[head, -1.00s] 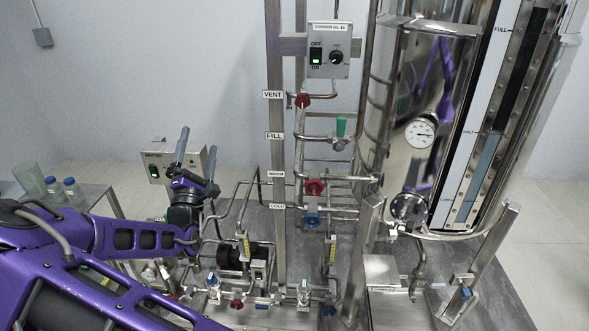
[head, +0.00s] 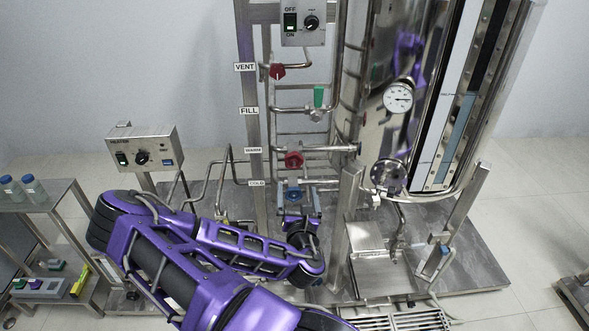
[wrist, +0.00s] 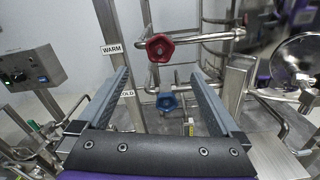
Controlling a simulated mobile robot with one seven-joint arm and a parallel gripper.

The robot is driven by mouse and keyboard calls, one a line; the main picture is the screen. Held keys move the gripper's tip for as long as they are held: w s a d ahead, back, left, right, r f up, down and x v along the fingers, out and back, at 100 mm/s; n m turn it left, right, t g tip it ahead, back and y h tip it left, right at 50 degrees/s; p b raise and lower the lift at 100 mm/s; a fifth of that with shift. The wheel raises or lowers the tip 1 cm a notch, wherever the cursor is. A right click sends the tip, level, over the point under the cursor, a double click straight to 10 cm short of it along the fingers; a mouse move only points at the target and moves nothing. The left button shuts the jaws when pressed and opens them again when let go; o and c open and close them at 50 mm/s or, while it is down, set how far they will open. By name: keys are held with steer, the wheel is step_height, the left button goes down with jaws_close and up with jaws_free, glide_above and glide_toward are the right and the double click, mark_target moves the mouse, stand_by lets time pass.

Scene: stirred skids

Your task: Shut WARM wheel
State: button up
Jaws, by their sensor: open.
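The WARM wheel is a red handwheel (head: 293,160) on a horizontal pipe beside the post in the head view. It shows large and unobstructed in the wrist view (wrist: 160,47), right of the WARM label (wrist: 112,49). A blue handwheel (wrist: 167,101) sits below it on the COLD line, and shows in the head view (head: 293,197) too. My gripper (wrist: 161,76) is open and empty. Its fingers point toward the pipes, below the red wheel and either side of the blue one in the picture. Neither finger visibly touches the red wheel.
The metal post (head: 262,120) stands left of the wheels and the shiny tank (head: 372,70) right of them. Another red wheel (head: 277,71) at VENT and a green handle (head: 319,96) at FILL are higher. A heater box (head: 143,150) stands left.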

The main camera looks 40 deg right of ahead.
mark_target(294, 162)
steer(key=x, duration=1.2)
steer(key=shift+c, duration=0.2)
steer(key=c, duration=1.3)
